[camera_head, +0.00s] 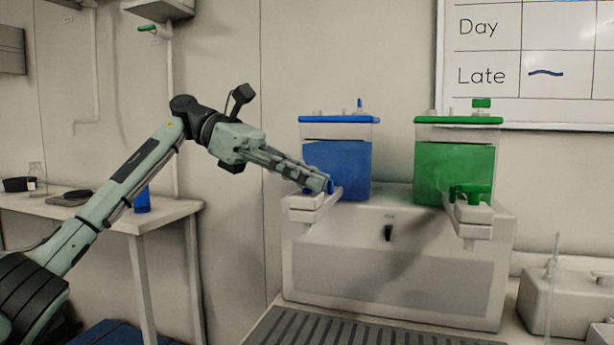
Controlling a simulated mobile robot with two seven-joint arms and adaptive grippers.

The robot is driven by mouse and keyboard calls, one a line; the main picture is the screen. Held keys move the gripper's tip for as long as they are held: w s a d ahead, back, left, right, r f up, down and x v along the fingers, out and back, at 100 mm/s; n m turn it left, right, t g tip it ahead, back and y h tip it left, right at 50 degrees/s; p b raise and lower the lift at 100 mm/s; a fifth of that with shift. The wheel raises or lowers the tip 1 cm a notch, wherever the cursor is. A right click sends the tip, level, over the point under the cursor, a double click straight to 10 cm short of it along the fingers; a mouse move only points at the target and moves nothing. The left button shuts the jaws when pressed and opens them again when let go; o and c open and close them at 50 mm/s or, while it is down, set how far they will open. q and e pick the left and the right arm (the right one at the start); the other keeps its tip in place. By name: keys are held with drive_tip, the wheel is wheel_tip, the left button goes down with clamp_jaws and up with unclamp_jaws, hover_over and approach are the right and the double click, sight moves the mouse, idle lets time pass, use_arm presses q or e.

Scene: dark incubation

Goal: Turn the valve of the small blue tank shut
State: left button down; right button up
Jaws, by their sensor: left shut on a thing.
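The small blue tank (345,165), with a blue lid, stands at the left on top of a white basin-like unit. Its blue valve (331,185) is at the tank's lower left, above a white ledge, and is partly hidden by my fingers. My left gripper (322,183) reaches in from the left and is shut on the blue valve. The valve's exact angle is hard to tell behind the fingertips. My right gripper is not in view.
A white side table (165,215) with a blue cup (142,200) is at the left. A grooved dark mat (330,328) lies in front.

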use_arm(q)
drive_tip(key=c, duration=1.6)
unclamp_jaws()
drive_tip(key=v, duration=1.2)
